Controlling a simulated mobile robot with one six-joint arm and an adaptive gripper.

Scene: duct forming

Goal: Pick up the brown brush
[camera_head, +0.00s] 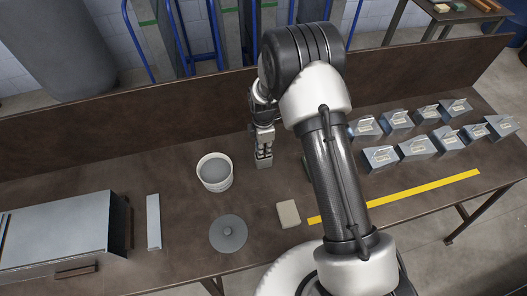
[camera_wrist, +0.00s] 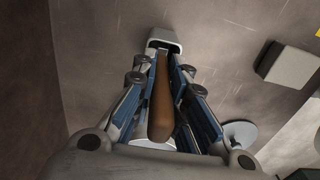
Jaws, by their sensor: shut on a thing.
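The brown brush (camera_wrist: 161,105) shows in the wrist view as a brown handle lying lengthwise between the two fingers of my gripper (camera_wrist: 160,68). The fingers are shut on it. A pale grey block-like end (camera_wrist: 165,36) sits at the fingertips, apparently the brush's head. In the head view my gripper (camera_head: 264,150) points down over the bench, right of the white bucket, with the grey end (camera_head: 264,162) below it. The handle is hidden there by the gripper. I cannot tell whether the brush touches the bench.
The white bucket (camera_head: 214,172) with grey contents stands just left. A round grey lid (camera_head: 228,235) and a beige block (camera_head: 288,214) lie nearer the front. A metal box (camera_head: 60,235) is at left. Several small grey boxes (camera_head: 380,157) stand at right. A low wall (camera_head: 120,118) backs the bench.

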